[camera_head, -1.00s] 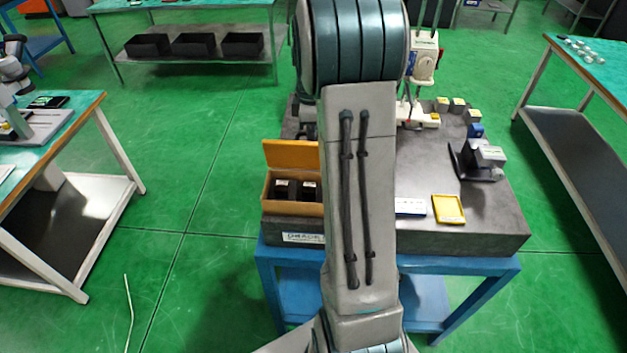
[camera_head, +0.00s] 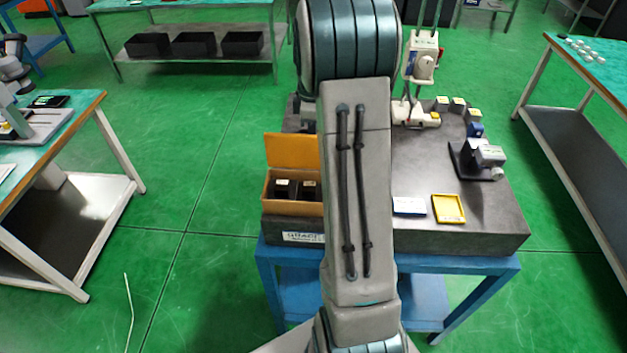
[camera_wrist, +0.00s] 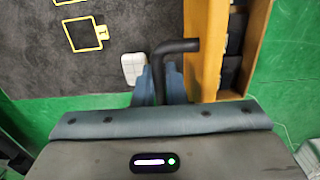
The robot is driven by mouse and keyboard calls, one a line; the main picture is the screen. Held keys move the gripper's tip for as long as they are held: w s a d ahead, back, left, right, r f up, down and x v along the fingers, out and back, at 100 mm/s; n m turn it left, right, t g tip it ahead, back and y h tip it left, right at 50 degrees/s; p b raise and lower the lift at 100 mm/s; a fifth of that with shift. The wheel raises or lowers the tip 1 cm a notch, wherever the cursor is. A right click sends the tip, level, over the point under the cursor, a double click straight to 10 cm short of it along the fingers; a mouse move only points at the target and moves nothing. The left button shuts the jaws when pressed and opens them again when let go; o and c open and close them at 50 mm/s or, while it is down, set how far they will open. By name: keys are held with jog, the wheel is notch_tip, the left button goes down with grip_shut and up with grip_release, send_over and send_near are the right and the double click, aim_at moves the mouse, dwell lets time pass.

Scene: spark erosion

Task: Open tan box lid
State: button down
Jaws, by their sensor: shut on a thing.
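The tan box (camera_head: 293,207) stands at the front left of the dark table top, with black items inside. Its orange-tan lid (camera_head: 291,151) stands raised at the back of the box; my arm hides the right part of both. In the wrist view the lid (camera_wrist: 204,50) shows as an upright strip, with the box wall (camera_wrist: 257,45) to its right. My gripper (camera_wrist: 160,82) is shut on a black L-shaped bar (camera_wrist: 176,46). The bar's bent end points right and meets or overlaps the lid's edge; contact is unclear. My arm hides the gripper in the head view.
A yellow frame-like tray (camera_head: 448,209) and a blue-and-white item (camera_head: 409,206) lie right of my arm. A grey device (camera_head: 482,158), small blocks (camera_head: 458,105) and a white machine head (camera_head: 424,60) stand farther back. The table's front right is clear.

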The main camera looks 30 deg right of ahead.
jog(key=shift+w+d+f, duration=0.5)
jog(key=shift+w+f, duration=0.05)
jog(key=shift+w, duration=0.15)
jog(key=c, duration=1.6)
grip_release()
jog(key=shift+o, duration=0.2)
jog(key=shift+r, duration=0.1)
notch_tip(320, 180, up, 7)
jog(key=p, duration=0.4)
jog(key=shift+a, duration=0.1)
